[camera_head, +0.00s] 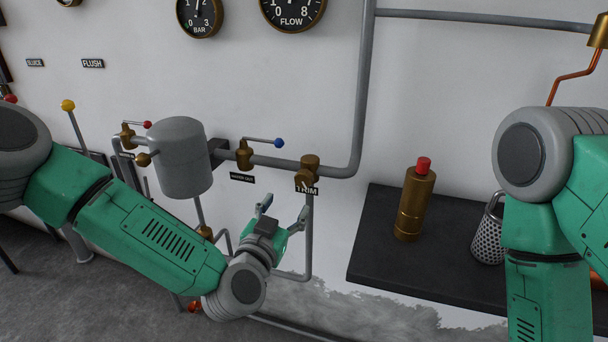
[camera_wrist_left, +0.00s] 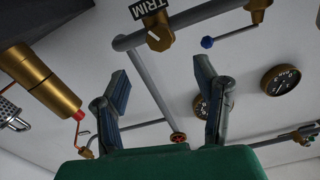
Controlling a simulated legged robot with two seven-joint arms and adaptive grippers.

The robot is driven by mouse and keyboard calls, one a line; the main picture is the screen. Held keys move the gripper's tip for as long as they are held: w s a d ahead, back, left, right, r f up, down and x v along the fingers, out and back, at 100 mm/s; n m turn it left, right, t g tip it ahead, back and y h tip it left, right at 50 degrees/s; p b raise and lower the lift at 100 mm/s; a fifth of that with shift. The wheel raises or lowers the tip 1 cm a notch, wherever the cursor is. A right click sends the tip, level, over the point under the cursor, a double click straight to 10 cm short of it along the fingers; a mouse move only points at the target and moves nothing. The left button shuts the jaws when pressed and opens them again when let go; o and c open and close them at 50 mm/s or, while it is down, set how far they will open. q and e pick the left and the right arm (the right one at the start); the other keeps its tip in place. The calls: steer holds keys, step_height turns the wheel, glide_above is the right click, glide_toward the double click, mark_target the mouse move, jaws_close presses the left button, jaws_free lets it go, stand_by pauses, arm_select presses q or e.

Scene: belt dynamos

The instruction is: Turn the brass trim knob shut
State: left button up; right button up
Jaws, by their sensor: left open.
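The brass trim knob (camera_head: 302,179) sits on the grey pipe at the TRIM label (camera_head: 307,190), right of the blue-tipped lever. In the left wrist view the knob (camera_wrist_left: 159,38) shows beyond the fingers, between them and toward the top, with a pale pointer mark on its face. My left gripper (camera_head: 283,211) is open and empty, below and a little left of the knob, apart from it. Its two spread fingers also show in the left wrist view (camera_wrist_left: 165,105). My right arm shows at the right of the head view, but its gripper is out of sight.
A blue-tipped lever valve (camera_head: 244,154) and a grey tank (camera_head: 180,158) stand left of the knob. A vertical pipe (camera_head: 309,235) runs down below it. A dark shelf (camera_head: 375,250) at the right bears a brass bottle with a red cap (camera_head: 414,205) and a perforated metal cylinder (camera_head: 488,236).

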mark_target(303, 182)
arm_select(q)
steer(key=x, duration=1.2)
steer(key=shift+f+b, duration=0.2)
steer(key=shift+b, duration=0.15)
steer(key=c, duration=1.2)
